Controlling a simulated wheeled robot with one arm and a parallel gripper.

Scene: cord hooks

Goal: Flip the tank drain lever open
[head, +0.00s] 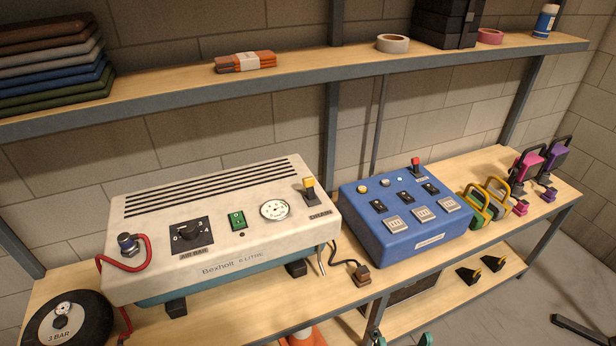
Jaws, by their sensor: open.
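A cream and teal compressor tank (225,235), marked "Bexholt 6 LITRE", stands on the wooden bench. Its drain lever (309,186) has a yellow tip and sits at the right end of the top face. A small dark label (320,212), which seems to read "DRAIN", is just below it. The lever stands roughly upright from its grey base; its exact angle is hard to tell. Nothing touches it. My gripper is not in the head view.
A blue control box (405,215) with a red-tipped lever (415,164) stands close on the right. A black knob (190,231), green switch (237,219) and gauge (274,209) share the tank's top. A red hose (124,266) loops at left. A loaded shelf (300,75) crosses above.

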